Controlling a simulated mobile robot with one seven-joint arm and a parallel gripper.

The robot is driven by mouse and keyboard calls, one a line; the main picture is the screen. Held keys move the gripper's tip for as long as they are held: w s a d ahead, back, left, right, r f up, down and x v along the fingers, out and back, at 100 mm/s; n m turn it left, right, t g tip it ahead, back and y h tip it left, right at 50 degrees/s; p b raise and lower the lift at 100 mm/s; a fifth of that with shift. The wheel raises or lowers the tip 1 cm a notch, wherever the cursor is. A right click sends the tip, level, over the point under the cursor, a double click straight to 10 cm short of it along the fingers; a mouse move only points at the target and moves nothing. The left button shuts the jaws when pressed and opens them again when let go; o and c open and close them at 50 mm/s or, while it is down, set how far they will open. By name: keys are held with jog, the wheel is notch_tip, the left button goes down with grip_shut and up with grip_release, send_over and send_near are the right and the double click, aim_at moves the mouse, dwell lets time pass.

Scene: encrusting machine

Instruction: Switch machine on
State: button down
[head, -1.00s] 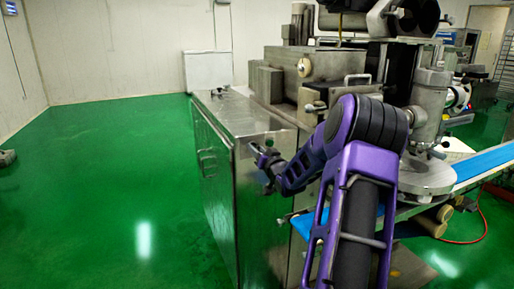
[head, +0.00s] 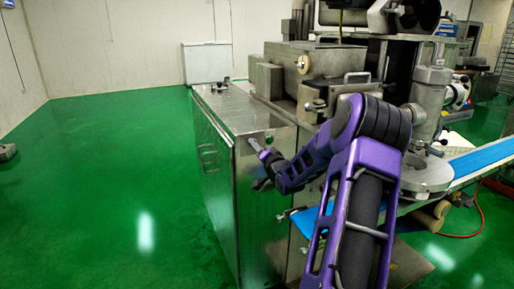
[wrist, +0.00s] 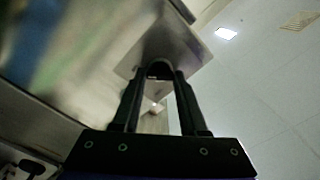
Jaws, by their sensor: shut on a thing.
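The steel machine (head: 262,210) stands at the centre right of the head view, with a cabinet front and a flat top. My gripper (head: 254,145) is at the upper part of the cabinet's near face, close to its corner. In the wrist view my gripper (wrist: 158,76) has its two dark fingers closing toward each other around a small dark part (wrist: 158,70) in front of a shiny metal plate (wrist: 135,68). The gripper is shut on this part, which looks like a switch knob. The fingers hide most of it, and its setting cannot be read.
A blue conveyor belt (head: 490,157) and rollers (head: 432,218) lie to the right, with a red hose (head: 478,225) on the floor. Open green floor (head: 110,190) lies to the left. A white box (head: 207,62) stands by the back wall.

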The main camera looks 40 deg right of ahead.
dwell(0.3)
jog(key=shift+c, duration=2.2)
grip_release()
jog(key=shift+s, duration=0.1)
jog(key=v, duration=1.7)
jog(key=shift+s, duration=0.15)
